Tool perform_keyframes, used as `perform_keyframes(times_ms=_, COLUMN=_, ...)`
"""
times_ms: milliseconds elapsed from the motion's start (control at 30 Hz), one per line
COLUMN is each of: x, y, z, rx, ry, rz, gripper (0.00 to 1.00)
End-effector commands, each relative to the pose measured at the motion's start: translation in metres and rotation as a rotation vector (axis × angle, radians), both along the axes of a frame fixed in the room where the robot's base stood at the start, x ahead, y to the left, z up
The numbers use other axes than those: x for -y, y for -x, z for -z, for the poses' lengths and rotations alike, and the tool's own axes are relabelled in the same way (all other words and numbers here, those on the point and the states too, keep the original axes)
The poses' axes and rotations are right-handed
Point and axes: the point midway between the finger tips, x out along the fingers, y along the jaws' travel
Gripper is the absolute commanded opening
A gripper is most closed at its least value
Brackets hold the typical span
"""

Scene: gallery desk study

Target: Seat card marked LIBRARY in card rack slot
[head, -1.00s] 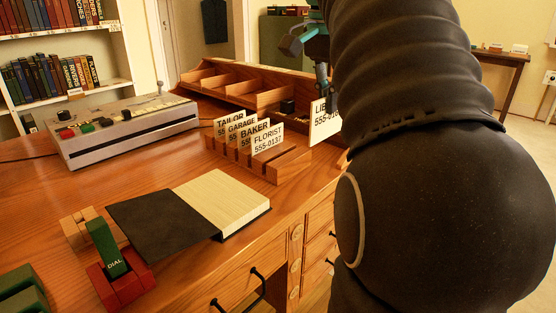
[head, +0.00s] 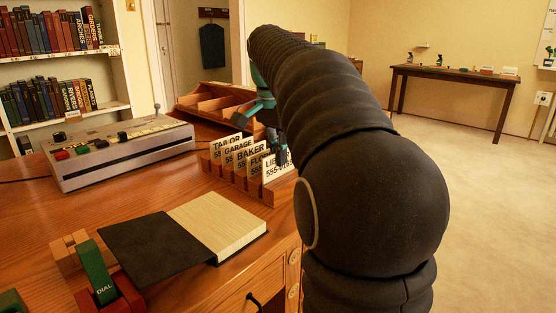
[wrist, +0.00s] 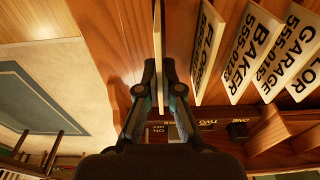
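The white LIBRARY card (head: 277,167) is upright at the near right end of the wooden card rack (head: 284,190). My gripper (head: 281,156) is shut on it, partly hidden by my arm in the head view. In the wrist view the card (wrist: 158,62) is edge-on between the two fingertips (wrist: 159,75). Its lower edge is at the rack's end slot, but I cannot tell whether it is in the slot or just above it. The FLORIST card (wrist: 207,47), BAKER card (wrist: 252,48) and GARAGE card (wrist: 292,58) stand in a row beside it, with TAILOR (head: 226,145) at the far end.
A wooden pigeonhole tray (head: 205,103) stands behind the rack. A grey switch console (head: 120,155) is at the left. An open book (head: 220,225) and a red and green DIAL block (head: 100,275) lie in front. The desk's right edge is close to the rack.

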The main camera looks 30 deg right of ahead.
Motion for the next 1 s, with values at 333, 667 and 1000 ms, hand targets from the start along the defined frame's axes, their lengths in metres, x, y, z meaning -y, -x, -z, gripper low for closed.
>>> perform_keyframes(times_ms=333, x=-0.0001, y=0.0002, z=0.0079, rx=0.001, ry=0.001, rz=0.000, gripper=0.00)
perform_keyframes(times_ms=667, x=0.0000, y=0.0004, z=0.0108, rx=0.001, ry=0.001, rz=0.000, gripper=0.31)
perform_keyframes(times_ms=1000, x=-0.0001, y=0.0000, z=0.0041, rx=0.003, ry=0.001, rz=0.000, gripper=0.31)
